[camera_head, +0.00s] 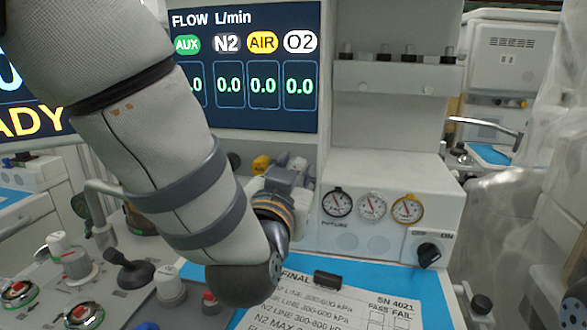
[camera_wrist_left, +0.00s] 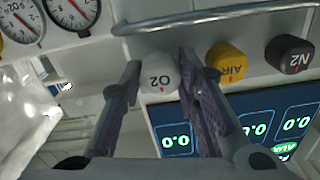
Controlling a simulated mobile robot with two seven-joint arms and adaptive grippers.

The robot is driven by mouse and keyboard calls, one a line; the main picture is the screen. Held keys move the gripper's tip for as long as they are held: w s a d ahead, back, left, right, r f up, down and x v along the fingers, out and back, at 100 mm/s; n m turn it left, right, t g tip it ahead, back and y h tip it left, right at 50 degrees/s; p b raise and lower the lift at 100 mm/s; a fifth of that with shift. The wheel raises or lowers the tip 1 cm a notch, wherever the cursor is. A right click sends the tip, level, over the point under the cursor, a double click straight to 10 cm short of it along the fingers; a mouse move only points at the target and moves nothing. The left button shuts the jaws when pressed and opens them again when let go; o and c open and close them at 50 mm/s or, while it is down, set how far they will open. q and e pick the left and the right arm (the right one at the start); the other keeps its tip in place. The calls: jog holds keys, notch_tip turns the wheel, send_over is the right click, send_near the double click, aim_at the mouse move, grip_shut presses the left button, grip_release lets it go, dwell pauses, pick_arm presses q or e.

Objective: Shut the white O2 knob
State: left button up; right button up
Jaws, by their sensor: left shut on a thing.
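The white O2 knob (camera_wrist_left: 161,74) shows upside down in the left wrist view, between the two dark fingers of my left gripper (camera_wrist_left: 160,82). The fingers are closed on its sides. In the head view my left gripper (camera_head: 288,176) reaches the panel below the flow display and hides the O2 knob. The flow display (camera_head: 258,112) reads 0.0 under N2, AIR and O2; the AUX figure is partly covered by my arm. My right gripper is not in view.
The yellow AIR knob (camera_wrist_left: 226,62) and black N2 knob (camera_wrist_left: 290,53) sit beside the O2 knob. A metal rail (camera_wrist_left: 215,19) runs close by. Three gauges (camera_head: 372,205) and an ON switch (camera_head: 429,254) are at the right. A printed checklist (camera_head: 330,305) lies on the blue worktop.

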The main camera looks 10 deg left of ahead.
pick_arm(q)
jog(key=o, duration=0.9)
jog(key=shift+w, duration=0.15)
jog(key=s, duration=0.7)
jog(key=shift+s, duration=0.3)
